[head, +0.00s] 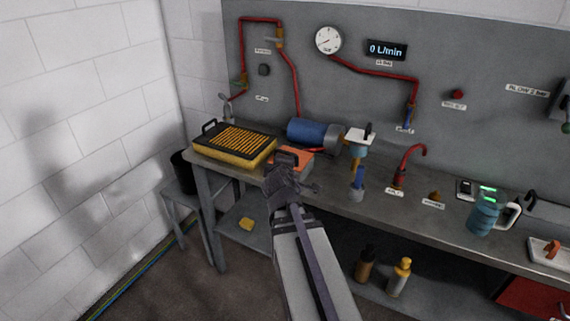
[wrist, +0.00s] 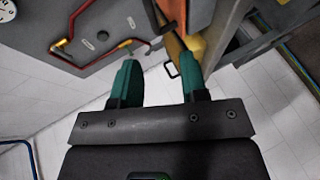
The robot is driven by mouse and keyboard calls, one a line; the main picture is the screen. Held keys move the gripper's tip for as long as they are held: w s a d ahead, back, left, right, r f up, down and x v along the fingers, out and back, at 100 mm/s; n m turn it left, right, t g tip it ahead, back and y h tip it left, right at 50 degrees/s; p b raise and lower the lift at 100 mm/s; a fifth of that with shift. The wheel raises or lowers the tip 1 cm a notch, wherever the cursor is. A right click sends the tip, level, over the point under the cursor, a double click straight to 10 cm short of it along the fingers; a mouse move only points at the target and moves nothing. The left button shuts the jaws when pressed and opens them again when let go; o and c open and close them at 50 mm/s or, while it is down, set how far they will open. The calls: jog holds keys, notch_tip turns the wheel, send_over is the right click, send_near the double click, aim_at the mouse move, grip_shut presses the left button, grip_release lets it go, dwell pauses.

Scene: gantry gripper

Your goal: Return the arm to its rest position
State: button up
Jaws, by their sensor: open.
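My gripper (head: 290,165) is in front of the left part of the workbench in the head view, at the end of my outstretched arm. In the wrist view my gripper (wrist: 158,84) shows two green fingers spread apart, with nothing between them. An orange-topped box (head: 296,159) is behind my gripper in the head view and partly hidden by it. I cannot tell whether my gripper touches it.
A tray with yellow rows (head: 232,144) sits on the bench left of my gripper. A blue cylinder (head: 312,134) lies behind it. A blue jug (head: 484,215) stands at the right. Red pipes (head: 292,80) run on the grey panel. The floor at lower left is clear.

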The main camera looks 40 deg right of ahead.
jog(key=s+a+f+m+g+y, duration=0.3)
jog(key=s+a+f+m+g, duration=0.15)
jog(key=f+m+g, duration=0.2)
jog(key=s+a+f+g+y+p, duration=0.1)
jog(key=s+a+g+y, duration=0.1)
jog(key=a, duration=1)
jog(key=s+a+f+m+g+y+p, duration=0.1)
jog(key=s+a+g+y, duration=0.1)
jog(key=a, duration=1)
jog(key=shift+s+f+y, duration=0.4)
jog(key=shift+s+y, duration=0.1)
jog(key=shift+y, duration=0.5)
